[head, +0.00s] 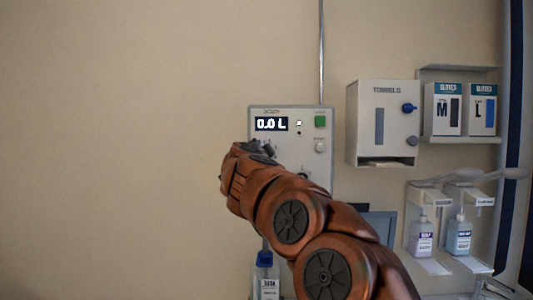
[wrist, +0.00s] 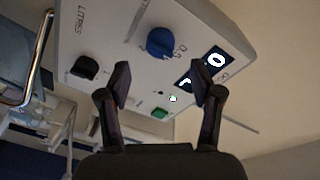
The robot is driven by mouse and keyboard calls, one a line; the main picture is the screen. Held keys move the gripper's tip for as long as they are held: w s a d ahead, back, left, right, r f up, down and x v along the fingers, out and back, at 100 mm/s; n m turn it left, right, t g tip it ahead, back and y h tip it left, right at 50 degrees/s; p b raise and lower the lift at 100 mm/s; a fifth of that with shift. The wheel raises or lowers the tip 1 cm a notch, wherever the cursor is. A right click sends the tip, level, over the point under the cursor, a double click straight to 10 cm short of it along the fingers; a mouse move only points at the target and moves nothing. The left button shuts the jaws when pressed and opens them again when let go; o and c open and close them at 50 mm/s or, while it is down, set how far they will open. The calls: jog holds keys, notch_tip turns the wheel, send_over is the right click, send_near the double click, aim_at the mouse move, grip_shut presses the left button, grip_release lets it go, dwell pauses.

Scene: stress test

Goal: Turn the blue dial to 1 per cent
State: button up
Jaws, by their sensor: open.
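The blue dial (wrist: 160,42) is on the front panel of a pale device (head: 318,132), seen at a slant in the wrist view. It lies beyond and between my open fingertips, apart from them. In the head view my gripper (head: 258,150) and arm cover the part of the panel where this dial would be. My gripper (wrist: 160,80) is open and empty. The device's display (head: 271,124) reads 0.0 L; it also shows partly in the wrist view (wrist: 214,61), behind a finger. The dial's exact setting is too small to read.
The panel has a black knob (wrist: 85,67) and a green button (head: 320,122). To the right are a towel box (head: 382,150) with a blue knob (head: 408,107), glove boxes (head: 443,110) and bottles (head: 421,240). Another bottle (head: 265,275) stands below. The wall at left is bare.

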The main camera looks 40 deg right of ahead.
jog(key=shift+p+x, duration=0.7)
jog(key=shift+x, duration=2.25)
jog(key=shift+c, duration=0.2)
jog(key=c, duration=1.1)
jog(key=shift+a+m+p, duration=0.1)
jog(key=shift+m+p, duration=0.2)
jog(key=shift+p, duration=0.1)
jog(key=m+y+p, duration=0.1)
jog(key=m+p, duration=0.1)
jog(key=m, duration=0.3)
jog(key=m+p, duration=0.2)
jog(key=m, duration=0.3)
jog(key=shift+y, duration=0.4)
jog(key=shift+m, duration=0.3)
